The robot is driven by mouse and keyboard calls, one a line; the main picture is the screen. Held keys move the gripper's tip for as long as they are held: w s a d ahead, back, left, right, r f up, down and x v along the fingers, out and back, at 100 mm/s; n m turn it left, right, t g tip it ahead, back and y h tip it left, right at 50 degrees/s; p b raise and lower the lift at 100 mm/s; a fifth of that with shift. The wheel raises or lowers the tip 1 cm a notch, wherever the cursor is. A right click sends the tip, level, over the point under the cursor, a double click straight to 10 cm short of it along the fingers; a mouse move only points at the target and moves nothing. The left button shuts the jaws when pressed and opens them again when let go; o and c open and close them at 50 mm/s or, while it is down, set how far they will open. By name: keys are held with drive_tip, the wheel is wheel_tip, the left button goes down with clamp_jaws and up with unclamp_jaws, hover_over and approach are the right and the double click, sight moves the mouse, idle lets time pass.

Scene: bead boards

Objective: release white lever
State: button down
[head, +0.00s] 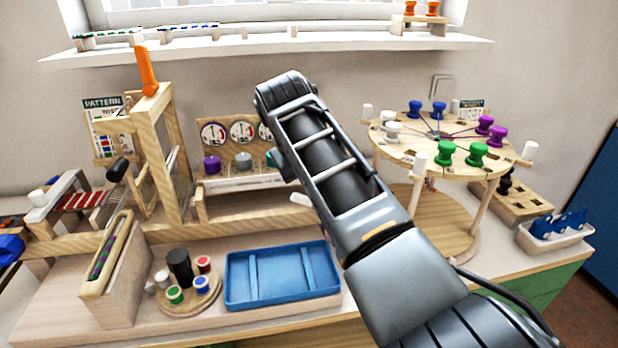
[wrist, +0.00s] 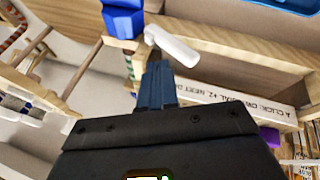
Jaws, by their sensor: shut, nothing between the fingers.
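The white lever (wrist: 172,46) is a short rounded white handle at a wooden post in the wrist view, slanting down to the right. A white handle that looks like the same lever (head: 300,199) shows beside my arm in the head view, at the right end of the dial stand. My gripper (wrist: 158,66) is shut and empty, its dark blue fingers close together just below the lever. I cannot tell whether the fingertips touch it. In the head view my arm hides the fingers.
The dial stand (head: 243,186) has purple, grey and teal knobs. A blue tray (head: 283,273) lies in front of it. A round wooden table with coloured spools (head: 430,155) stands to the right. A blue block (wrist: 122,20) sits close by the lever in the wrist view.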

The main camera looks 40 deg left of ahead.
drive_tip(key=shift+w+d+f, duration=0.3)
drive_tip(key=shift+w+d, duration=0.15)
drive_tip(key=shift+w, duration=0.1)
drive_tip(key=shift+r, duration=0.1)
